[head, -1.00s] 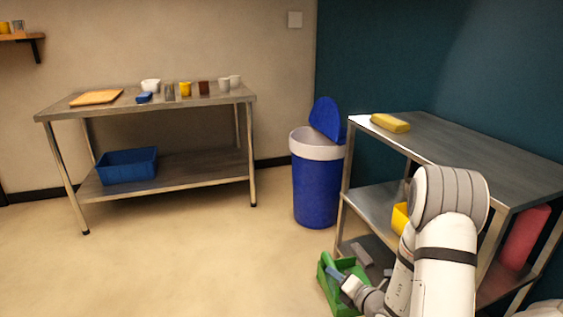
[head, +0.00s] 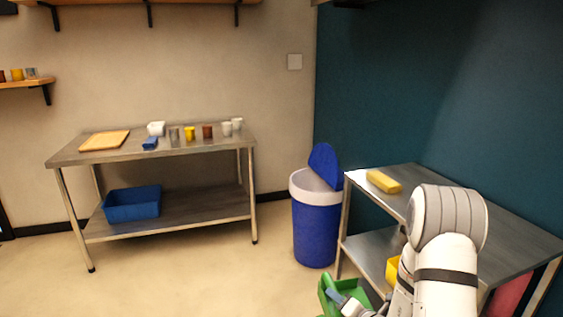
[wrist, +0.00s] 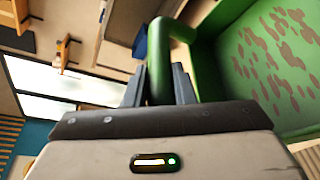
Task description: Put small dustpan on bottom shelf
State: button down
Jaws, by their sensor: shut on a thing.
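My gripper (head: 341,301) is shut on the handle of the green dustpan (head: 325,304), at the left front of the right-hand steel shelf unit (head: 372,248). The head view cuts off the dustpan's lower part at the picture edge. In the wrist view the green handle (wrist: 159,62) stands between the two fingers (wrist: 158,88). The dustpan's pan (wrist: 232,85) fills the upper right and has many reddish-brown patches or bits on its inside.
A yellow sponge (head: 383,181) lies on the unit's top. A yellow bin (head: 392,270) and a red object (head: 510,296) are lower in the unit. A blue trash bin (head: 314,235) stands beside it. A steel table (head: 165,149) stands left; the floor between is clear.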

notch_tip(320, 180, up, 12)
jog(key=p, duration=1.4)
jog(key=shift+a, duration=0.25)
dwell(2.0)
